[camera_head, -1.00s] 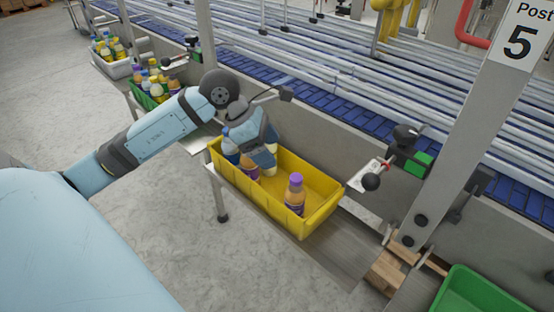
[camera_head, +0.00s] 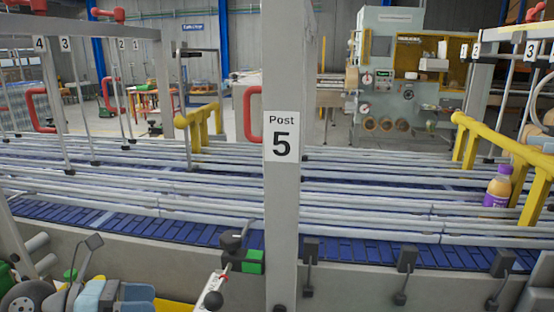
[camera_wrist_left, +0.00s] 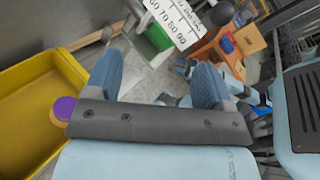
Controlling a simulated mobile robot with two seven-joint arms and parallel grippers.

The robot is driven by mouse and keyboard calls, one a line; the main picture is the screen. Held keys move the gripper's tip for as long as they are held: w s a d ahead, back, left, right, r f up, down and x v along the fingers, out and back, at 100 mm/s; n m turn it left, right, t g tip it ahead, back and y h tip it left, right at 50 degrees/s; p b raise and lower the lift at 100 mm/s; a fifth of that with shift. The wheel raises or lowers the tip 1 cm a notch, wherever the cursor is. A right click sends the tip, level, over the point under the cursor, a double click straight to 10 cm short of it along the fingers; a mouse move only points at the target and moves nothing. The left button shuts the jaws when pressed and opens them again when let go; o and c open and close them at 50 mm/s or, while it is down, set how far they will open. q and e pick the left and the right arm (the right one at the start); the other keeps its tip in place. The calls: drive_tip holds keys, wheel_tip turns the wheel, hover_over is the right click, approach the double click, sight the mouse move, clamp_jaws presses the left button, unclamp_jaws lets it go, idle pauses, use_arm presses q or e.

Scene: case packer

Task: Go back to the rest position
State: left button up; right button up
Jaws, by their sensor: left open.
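My left gripper (camera_wrist_left: 155,72) is open in the left wrist view, its two blue fingers apart with nothing between them. In the head view, part of my left wrist and gripper (camera_head: 112,296) shows at the bottom left corner; the fingertips are not clear there. A yellow bin (camera_wrist_left: 40,88) lies beside the gripper at the left of the wrist view. My right gripper is not clearly seen in either view.
The roller conveyor (camera_head: 350,208) with blue belts runs across the head view. A grey post (camera_head: 282,220) marked Post 5 stands in front. A purple-capped bottle (camera_head: 497,187) stands on the conveyor at the right, near yellow rails (camera_head: 480,140).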

use_arm(q)
wheel_tip(320, 180, up, 4)
drive_tip(key=a+n+t+y, duration=0.2)
drive_tip(key=n+t+y, duration=0.2)
drive_tip(key=n+t, duration=1.3)
drive_tip(key=s+a+f+n+g+y, duration=0.1)
drive_tip(key=a+f+n+g+y, duration=0.45)
drive_tip(key=f+n+y, duration=0.9)
drive_tip(key=s+d+f+n+g+h, duration=0.3)
drive_tip(key=s+d+f+n+g, duration=0.15)
drive_tip(key=s+f+g, duration=0.35)
drive_tip(key=s+d+f+n+g+h, duration=0.2)
drive_tip(key=s+d+f+n+g, duration=0.15)
drive_tip(key=s+n+g, duration=0.45)
drive_tip(key=w+d+f+m+t+h+p, duration=0.1)
drive_tip(key=w+d+f+t+p, duration=0.1)
drive_tip(key=d+f+t, duration=0.1)
drive_tip(key=w+d+f+m+t+h+p, duration=0.2)
drive_tip(key=d+f+t, duration=0.1)
drive_tip(key=f+t, duration=0.3)
drive_tip(key=shift+w+f, duration=0.25)
drive_tip(key=shift+f, duration=0.2)
